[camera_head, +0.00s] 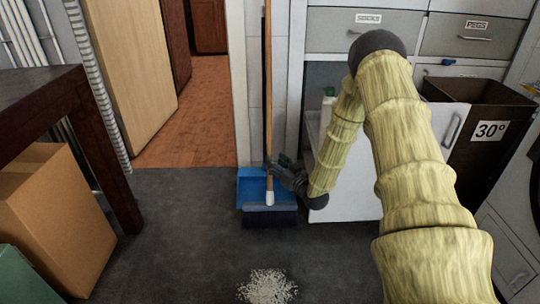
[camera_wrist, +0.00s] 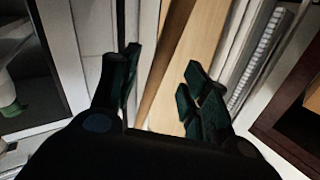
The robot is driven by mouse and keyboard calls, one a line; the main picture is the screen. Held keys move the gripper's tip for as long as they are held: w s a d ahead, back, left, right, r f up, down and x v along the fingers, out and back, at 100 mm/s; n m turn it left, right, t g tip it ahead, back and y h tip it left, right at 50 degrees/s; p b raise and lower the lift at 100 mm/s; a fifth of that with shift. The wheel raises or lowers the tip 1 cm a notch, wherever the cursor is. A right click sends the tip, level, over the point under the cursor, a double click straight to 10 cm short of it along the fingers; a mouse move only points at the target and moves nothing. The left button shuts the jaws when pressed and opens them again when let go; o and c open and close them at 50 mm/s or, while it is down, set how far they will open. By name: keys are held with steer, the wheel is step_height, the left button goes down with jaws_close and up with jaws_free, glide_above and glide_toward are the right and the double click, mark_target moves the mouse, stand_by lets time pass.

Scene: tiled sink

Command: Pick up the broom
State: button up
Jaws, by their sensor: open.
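The broom (camera_head: 268,100) stands upright, its long wooden handle against the narrow white wall section and its dark, wide brush head on the floor. A blue dustpan (camera_head: 246,190) is behind its lower end. My gripper (camera_head: 277,165) is at the lower part of the handle, just above the white socket. In the wrist view, my gripper (camera_wrist: 161,72) is open, with the brown broom handle (camera_wrist: 166,60) running slanted between its two dark fingers. I cannot tell whether either finger touches it.
A doorway with an orange-brown floor (camera_head: 190,115) is at left. A cardboard box (camera_head: 55,215) and dark table (camera_head: 50,100) stand far left. White powder (camera_head: 267,287) lies on the grey floor in front. Drawers (camera_head: 360,30) and a dark bin (camera_head: 480,130) are at right.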

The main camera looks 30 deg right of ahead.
steer(key=w+b, duration=0.2)
steer(key=w, duration=0.1)
steer(key=shift+w+f, duration=0.15)
steer(key=shift+w, duration=0.8)
steer(key=shift+r, duration=0.2)
jaws_close()
